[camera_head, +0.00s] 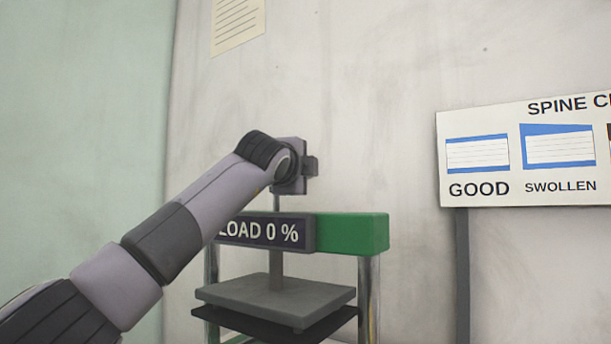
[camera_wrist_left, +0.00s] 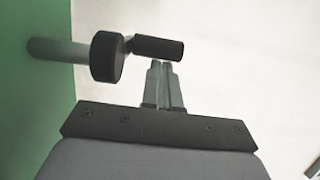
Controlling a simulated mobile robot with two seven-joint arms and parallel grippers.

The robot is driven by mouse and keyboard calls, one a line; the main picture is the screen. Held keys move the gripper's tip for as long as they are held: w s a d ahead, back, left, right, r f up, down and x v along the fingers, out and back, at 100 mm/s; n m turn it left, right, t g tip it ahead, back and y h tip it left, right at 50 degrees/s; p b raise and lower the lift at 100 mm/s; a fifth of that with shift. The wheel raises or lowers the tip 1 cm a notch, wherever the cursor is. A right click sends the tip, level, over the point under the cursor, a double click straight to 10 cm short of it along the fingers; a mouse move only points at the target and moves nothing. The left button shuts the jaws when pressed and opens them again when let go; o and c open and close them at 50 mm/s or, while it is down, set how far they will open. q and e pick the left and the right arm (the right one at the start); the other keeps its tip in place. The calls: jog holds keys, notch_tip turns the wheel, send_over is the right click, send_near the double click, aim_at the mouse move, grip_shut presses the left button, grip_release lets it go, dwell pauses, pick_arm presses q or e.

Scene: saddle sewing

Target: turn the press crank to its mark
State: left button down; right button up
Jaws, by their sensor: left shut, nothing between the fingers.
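The press (camera_head: 352,232) stands in the head view with a green top beam and a sign reading "LOAD 0 %", its left end covered by my left arm. The beam also fills the left of the left wrist view (camera_wrist_left: 35,110). There, a grey shaft comes out of the beam to the black crank hub (camera_wrist_left: 106,57), with the black crank handle (camera_wrist_left: 160,47) beside it. My left gripper (camera_wrist_left: 165,65) is shut and empty, its fingertips right at the handle; I cannot tell whether they touch. In the head view my left wrist hides most of the crank. No crank mark is discernible.
A grey platen (camera_head: 275,291) hangs below the beam, between metal posts (camera_head: 369,300). A spine chart board (camera_head: 520,150) on a dark post stands at right. A paper sheet (camera_head: 238,20) is on the wall. The space between press and board looks clear.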

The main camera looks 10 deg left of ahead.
pick_arm(q)
jog(key=shift+w+a+n+g+y+p, duration=0.15)
jog(key=shift+w+a+n+y+p, duration=0.15)
jog(key=shift+n+y+p, duration=0.65)
jog(key=shift+w+a+n+g+y+p, duration=0.1)
jog(key=shift+w+a+n+y+p, duration=0.3)
jog(key=shift+y, duration=1)
jog(key=shift+w+a+n+g+y+p, duration=0.15)
jog(key=shift+a+n+y+p, duration=0.3)
jog(key=shift+n+y, duration=0.6)
jog(key=shift+s+y, duration=0.1)
jog(key=shift+y, duration=0.2)
jog(key=shift+a+f+n+g+y+p, duration=0.15)
jog(key=shift+a+n+g+y+p, duration=0.2)
jog(key=shift+n+y+p, duration=0.6)
